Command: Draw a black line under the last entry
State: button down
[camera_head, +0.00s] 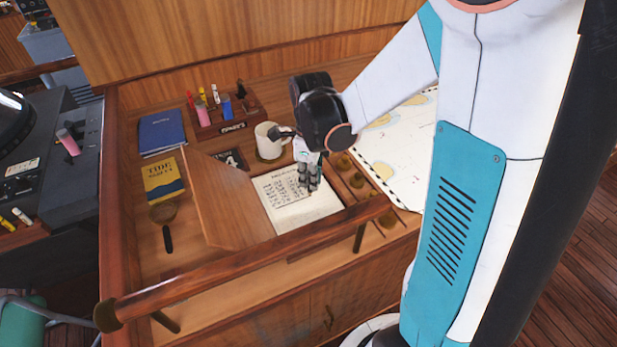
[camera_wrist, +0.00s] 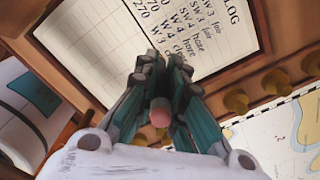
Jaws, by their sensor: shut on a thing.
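The log page (camera_head: 302,213), a white sheet with a ruled grid of handwritten entries, lies in a wooden recess of the desk. In the wrist view the log page (camera_wrist: 95,62) shows the word LOG and rows such as "SW 3 fair" and "W 4 haze". My gripper (camera_head: 309,186) is over the right part of the page, pointing down. In the wrist view my gripper (camera_wrist: 160,85) is shut on a slim pen-like thing (camera_wrist: 160,112) with a pinkish end. Its tip is hidden, and I cannot tell whether it touches the paper. The fingers hide part of the last rows.
A slanted wooden panel (camera_head: 228,197) stands left of the page. A white mug (camera_head: 268,141) and a pen rack (camera_head: 219,122) stand behind. Brass knobs (camera_head: 352,180) and a chart (camera_head: 402,160) lie right. A blue book (camera_head: 162,133), yellow tide book (camera_head: 162,178) and magnifier (camera_head: 163,213) are left.

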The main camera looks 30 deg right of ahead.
jog(key=shift+d, duration=0.25)
jog(key=shift+d, duration=0.35)
jog(key=shift+d, duration=0.15)
jog(key=shift+d, duration=0.4)
jog(key=shift+d, duration=0.1)
dwell(0.4)
jog(key=shift+d+b, duration=0.3)
jog(key=shift+d, duration=0.15)
jog(key=shift+d, duration=0.2)
jog(key=shift+d, duration=0.35)
dwell(0.4)
